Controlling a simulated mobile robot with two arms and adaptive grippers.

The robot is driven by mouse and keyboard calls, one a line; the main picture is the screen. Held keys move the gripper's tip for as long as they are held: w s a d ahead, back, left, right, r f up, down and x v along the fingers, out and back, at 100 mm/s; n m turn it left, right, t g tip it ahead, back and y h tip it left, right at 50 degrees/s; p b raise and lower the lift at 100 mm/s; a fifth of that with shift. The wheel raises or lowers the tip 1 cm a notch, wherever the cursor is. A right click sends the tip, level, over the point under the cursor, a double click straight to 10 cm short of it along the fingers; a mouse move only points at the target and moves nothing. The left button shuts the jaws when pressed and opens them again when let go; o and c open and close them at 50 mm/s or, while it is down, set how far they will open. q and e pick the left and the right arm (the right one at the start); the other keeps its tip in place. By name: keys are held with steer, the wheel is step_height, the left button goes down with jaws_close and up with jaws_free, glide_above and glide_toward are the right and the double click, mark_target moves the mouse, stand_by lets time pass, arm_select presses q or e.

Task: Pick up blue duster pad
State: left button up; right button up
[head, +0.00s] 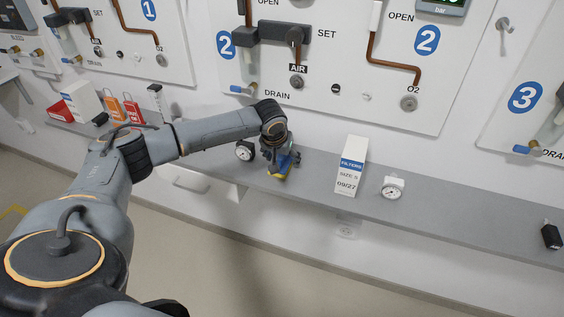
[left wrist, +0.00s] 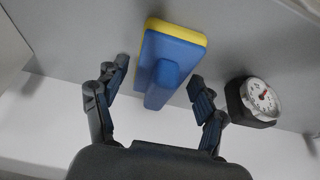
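The blue duster pad (head: 284,167), with a yellow side, is on the grey shelf ledge, partly hidden by my left gripper (head: 279,152) in the head view. In the left wrist view the pad (left wrist: 178,50) shows its blue body and raised blue handle, with yellow along the far edge. My left gripper (left wrist: 158,75) is open there, with one finger on each side of the pad's handle end. Gaps show between both fingers and the pad. My right gripper is in neither view.
A round gauge (head: 244,151) stands close beside the pad; it also shows in the left wrist view (left wrist: 260,100). A white filters box (head: 351,167) and another gauge (head: 392,188) are farther right. The wall panel (head: 340,85) with valves rises behind the shelf (head: 460,225).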

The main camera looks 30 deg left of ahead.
arm_select(q)
steer(key=c, duration=0.8)
steer(key=shift+r, duration=0.1)
steer(key=shift+r, duration=0.55)
steer(key=s+d+r+b, duration=0.1)
steer(key=s+d+r, duration=0.1)
steer(key=s+r, duration=0.9)
steer(key=s, duration=0.2)
steer(key=shift+s+d+r, duration=0.35)
steer(key=shift+d, duration=0.05)
